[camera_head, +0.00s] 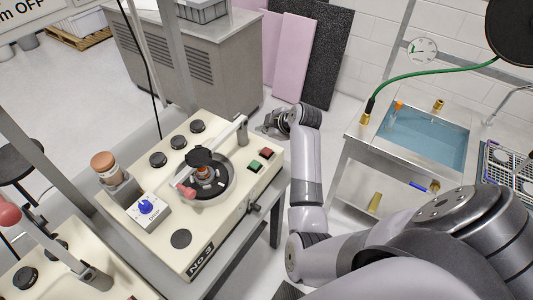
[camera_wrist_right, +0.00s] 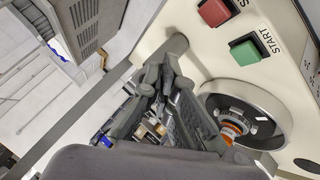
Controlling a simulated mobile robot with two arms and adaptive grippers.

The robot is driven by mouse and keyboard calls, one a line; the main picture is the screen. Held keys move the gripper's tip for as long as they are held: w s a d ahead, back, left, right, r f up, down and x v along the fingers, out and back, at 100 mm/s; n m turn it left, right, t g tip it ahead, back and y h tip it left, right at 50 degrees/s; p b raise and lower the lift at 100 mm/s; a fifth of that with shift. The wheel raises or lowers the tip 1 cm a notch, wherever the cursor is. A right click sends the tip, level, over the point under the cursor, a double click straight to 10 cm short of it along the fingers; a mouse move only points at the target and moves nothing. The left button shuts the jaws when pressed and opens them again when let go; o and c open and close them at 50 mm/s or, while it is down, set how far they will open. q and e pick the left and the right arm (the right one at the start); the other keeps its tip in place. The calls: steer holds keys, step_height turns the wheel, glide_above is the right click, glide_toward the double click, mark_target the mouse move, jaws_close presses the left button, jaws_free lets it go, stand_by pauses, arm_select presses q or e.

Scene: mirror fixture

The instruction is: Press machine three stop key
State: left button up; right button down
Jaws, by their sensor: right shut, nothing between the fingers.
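Machine three (camera_head: 225,240) is a cream bench unit marked "NO 3" in the head view. Its red key (camera_head: 266,153) and green key (camera_head: 253,166) sit side by side on its right part. In the right wrist view the red key (camera_wrist_right: 214,12) is at the top, and the green key (camera_wrist_right: 246,50) below it is labelled START. My right gripper (camera_head: 270,128) is shut and empty, beyond the machine's far right edge and apart from the keys. Its fingers (camera_wrist_right: 163,72) show left of the keys in the wrist view. My left gripper is not in view.
A round spindle (camera_head: 207,178) with an arm over it stands left of the keys. A post (camera_head: 242,133) rises near the far edge. A blue-knobbed box (camera_head: 147,208) is at the left. A water basin (camera_head: 425,138) stands at the right, with open floor between.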

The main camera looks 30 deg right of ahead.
steer(key=b, duration=0.5)
glide_above(265, 152)
step_height(265, 152, down, 6)
steer(key=shift+f, duration=0.55)
stand_by(0.6)
steer(key=shift+f, duration=0.3)
steer(key=shift+f+b, duration=0.35)
steer(key=shift+f, duration=0.15)
stand_by(0.7)
steer(key=shift+r, duration=0.1)
steer(key=shift+r+p, duration=0.8)
steer(key=shift+p, duration=0.2)
